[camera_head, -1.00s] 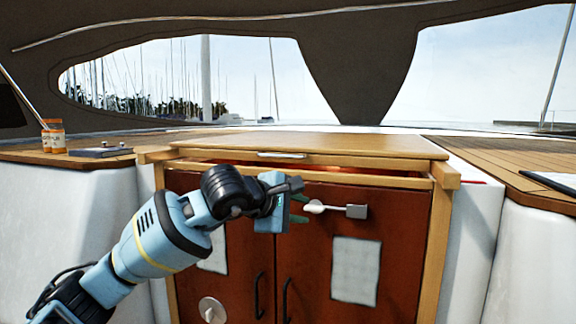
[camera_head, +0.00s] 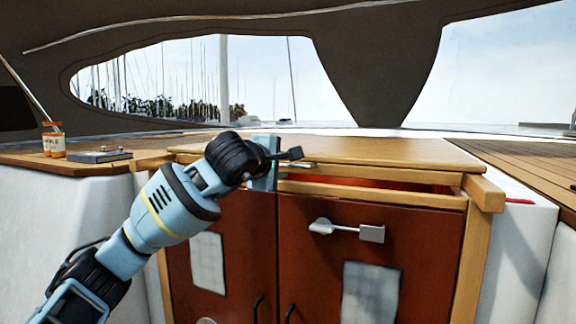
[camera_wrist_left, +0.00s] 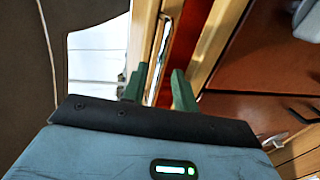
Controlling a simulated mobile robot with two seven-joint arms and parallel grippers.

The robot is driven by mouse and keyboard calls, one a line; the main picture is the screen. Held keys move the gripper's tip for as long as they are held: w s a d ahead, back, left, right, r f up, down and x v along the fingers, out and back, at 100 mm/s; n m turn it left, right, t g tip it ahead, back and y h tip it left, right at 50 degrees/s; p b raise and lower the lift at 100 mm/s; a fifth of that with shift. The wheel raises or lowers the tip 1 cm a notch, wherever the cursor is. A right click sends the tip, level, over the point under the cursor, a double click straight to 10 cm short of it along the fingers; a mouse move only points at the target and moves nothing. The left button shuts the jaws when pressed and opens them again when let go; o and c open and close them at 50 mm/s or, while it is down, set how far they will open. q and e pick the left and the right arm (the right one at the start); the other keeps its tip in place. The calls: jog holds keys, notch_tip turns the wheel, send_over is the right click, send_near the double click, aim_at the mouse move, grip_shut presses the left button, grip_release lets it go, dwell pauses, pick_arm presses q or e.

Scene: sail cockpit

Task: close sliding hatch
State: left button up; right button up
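The sliding hatch (camera_head: 360,151) is a flat wooden panel on top of the companionway, with a metal handle on its front edge. A dark gap with reddish interior (camera_head: 400,184) shows between the hatch front and the wooden sill (camera_head: 370,194). My left gripper (camera_head: 292,167) is at the hatch's front edge, partly hiding the handle. In the left wrist view the green fingers are apart, with the metal handle (camera_wrist_left: 158,55) in line with the space between them. I cannot tell whether they touch it. My right gripper is not in view.
Below are red-brown doors (camera_head: 345,260) with a latch (camera_head: 345,230) and dark pulls. Wooden rails flank the hatch.

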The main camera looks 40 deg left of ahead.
aim_at(287, 166)
pick_arm(q)
jog(key=shift+x, duration=2.3)
jog(key=shift+c, duration=0.4)
grip_shut()
